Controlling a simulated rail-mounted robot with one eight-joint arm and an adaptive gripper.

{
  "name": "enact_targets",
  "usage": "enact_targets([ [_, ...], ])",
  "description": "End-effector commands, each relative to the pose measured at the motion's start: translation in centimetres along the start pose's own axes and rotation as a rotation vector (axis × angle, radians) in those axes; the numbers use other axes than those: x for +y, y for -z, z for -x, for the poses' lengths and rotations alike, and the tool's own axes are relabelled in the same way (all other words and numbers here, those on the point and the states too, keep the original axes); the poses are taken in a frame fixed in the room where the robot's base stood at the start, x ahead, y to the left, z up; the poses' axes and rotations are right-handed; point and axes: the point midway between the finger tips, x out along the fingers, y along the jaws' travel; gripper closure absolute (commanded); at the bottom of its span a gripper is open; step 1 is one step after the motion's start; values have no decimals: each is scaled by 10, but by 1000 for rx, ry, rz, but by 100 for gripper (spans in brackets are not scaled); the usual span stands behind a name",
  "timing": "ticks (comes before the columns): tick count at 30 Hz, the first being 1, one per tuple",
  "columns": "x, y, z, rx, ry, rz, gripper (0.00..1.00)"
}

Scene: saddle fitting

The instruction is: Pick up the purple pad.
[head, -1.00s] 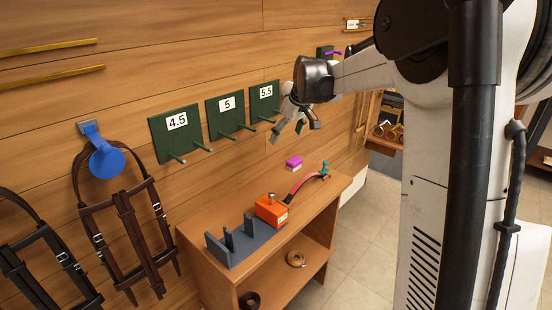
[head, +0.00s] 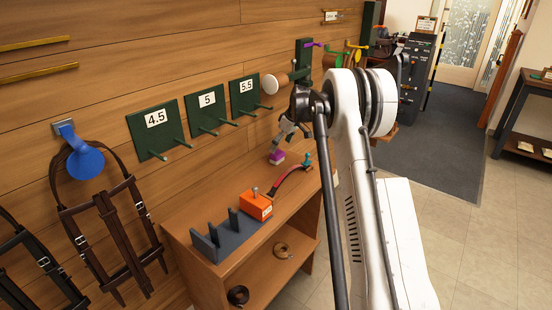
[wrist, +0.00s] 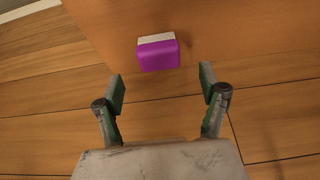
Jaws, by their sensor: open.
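The purple pad (head: 276,156) lies on a white block at the far end of the wooden bench (head: 222,178), close to the panelled wall. In the wrist view the purple pad (wrist: 158,56) shows just beyond the fingertips, roughly centred between them, with the white part behind it. My gripper (wrist: 162,84) is open and empty, its two fingers apart. In the head view my gripper (head: 279,142) hangs just above the pad, pointing down. I cannot tell the exact gap between fingers and pad.
On the bench stand an orange box (head: 256,205), a dark grey slotted rack (head: 221,238) and a red curved strip (head: 287,181) with a teal end. Green numbered boards (head: 157,130) with pegs stick out from the wall. Bridles (head: 109,220) hang at left.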

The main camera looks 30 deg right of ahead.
Motion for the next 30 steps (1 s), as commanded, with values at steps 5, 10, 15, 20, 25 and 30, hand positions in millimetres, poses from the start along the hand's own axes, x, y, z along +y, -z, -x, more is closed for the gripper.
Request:
enact_targets([
  [5, 0, 0, -17, 0, 0, 0, 26],
  [10, 0, -2, -30, 0, 0, 0, 26],
  [15, 1, -4, -54, 0, 0, 0, 26],
  [20, 1, -4, -69, -1, 0, 0, 26],
  [25, 1, -4, -70, -1, -1, -1, 26],
  [30, 1, -4, -69, 0, -1, -1, 44],
])
